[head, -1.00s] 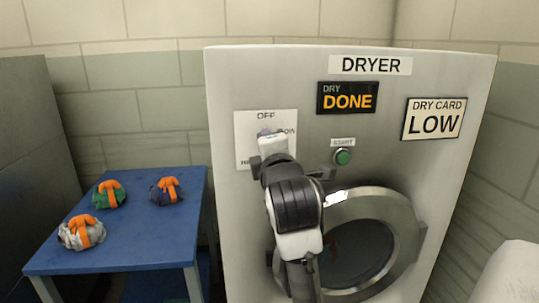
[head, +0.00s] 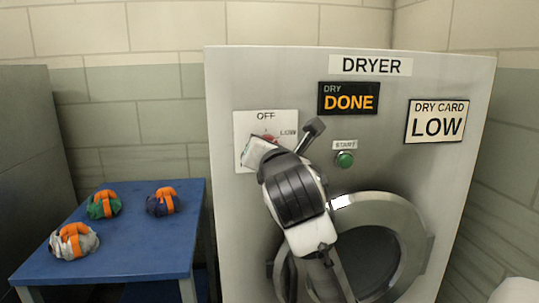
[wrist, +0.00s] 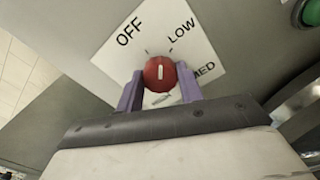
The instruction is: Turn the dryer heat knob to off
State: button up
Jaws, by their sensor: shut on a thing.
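The dryer heat knob is a red round knob (wrist: 160,74) with a white pointer line, on a white label plate (wrist: 150,35) marked OFF, LOW and MED. In the wrist view its pointer line lies between the OFF and LOW words, not clearly lined up with either. My gripper (wrist: 160,83) has its purple fingers on both sides of the knob and is shut on it. In the head view my gripper (head: 262,141) covers most of the plate (head: 247,122), and only a bit of the knob's red (head: 269,138) shows.
The dryer (head: 455,72) has a green START button (head: 345,160) right of my gripper and a round door (head: 411,225) below. Its display (head: 348,98) reads DRY DONE; a card (head: 437,120) reads LOW. A blue table (head: 120,255) with three orange-strapped bags (head: 75,242) stands at left.

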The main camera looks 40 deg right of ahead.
jog(key=shift+n+b, duration=1)
jog(key=shift+n, duration=3.1)
jog(key=o, duration=1)
jog(key=b+v, duration=0.1)
jog(key=v, duration=1.3)
